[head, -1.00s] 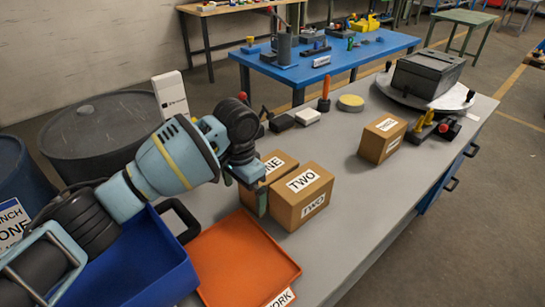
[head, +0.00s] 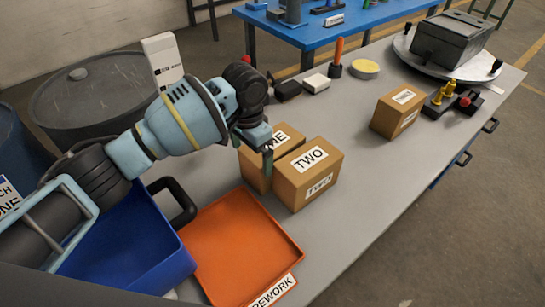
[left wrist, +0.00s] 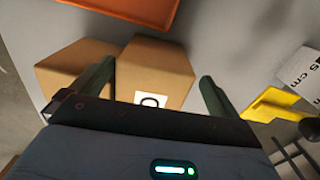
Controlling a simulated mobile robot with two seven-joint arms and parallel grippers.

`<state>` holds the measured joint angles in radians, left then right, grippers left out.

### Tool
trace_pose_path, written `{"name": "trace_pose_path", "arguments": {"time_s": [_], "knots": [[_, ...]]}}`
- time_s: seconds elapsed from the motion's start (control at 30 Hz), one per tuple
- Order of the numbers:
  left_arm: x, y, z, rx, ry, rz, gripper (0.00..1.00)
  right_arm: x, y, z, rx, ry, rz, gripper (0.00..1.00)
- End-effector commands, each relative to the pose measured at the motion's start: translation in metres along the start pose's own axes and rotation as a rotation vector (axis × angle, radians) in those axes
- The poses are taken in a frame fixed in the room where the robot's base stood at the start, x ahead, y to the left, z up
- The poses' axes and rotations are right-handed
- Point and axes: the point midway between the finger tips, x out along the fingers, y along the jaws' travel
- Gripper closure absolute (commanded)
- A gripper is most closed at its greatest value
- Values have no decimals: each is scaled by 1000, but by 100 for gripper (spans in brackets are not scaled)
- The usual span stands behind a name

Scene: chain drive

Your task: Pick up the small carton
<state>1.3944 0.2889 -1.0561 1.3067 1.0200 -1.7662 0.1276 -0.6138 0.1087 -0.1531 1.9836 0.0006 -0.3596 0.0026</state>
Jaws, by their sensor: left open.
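A brown carton labelled ONE (head: 254,172) stands on the grey bench, close beside a carton labelled TWO (head: 308,174). A third carton (head: 397,113) stands apart to the right; its label is too small to read. My left gripper (head: 256,150) is at carton ONE and hides part of it. In the left wrist view, the open fingers (left wrist: 156,76) are spread on either side of a carton with a partly hidden white label (left wrist: 150,101). A second carton (left wrist: 72,70) is beside it. I cannot tell whether the fingers touch a carton.
An orange tray (head: 240,245) marked REWORK and a blue bin (head: 135,250) are in front. A black tool holder (head: 335,68), yellow disc (head: 365,68) and turntable with a dark box (head: 450,40) are toward the back. Bench between the cartons is clear.

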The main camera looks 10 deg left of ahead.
Motion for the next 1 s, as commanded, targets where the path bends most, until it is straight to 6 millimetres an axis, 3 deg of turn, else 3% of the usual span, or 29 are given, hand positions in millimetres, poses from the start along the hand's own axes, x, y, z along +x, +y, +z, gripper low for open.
{"name": "trace_pose_path", "arguments": {"time_s": [0.13, 0.43, 0.73, 1.0], "knots": [[7, 1, 0, -1, 0, 0, 0, 1, 0, -4, -1, 7, 0, 100], [46, 5, -2, -1, -1, 0, 0, 2, 1, -2, -5, 6, -1, 100], [51, 5, -2, 0, 2, -2, 0, 2, 2, -2, -7, 5, -1, 100], [50, 5, -2, 0, 2, -1, 33, 2, 2, -2, -7, 5, -1, 100]]}}
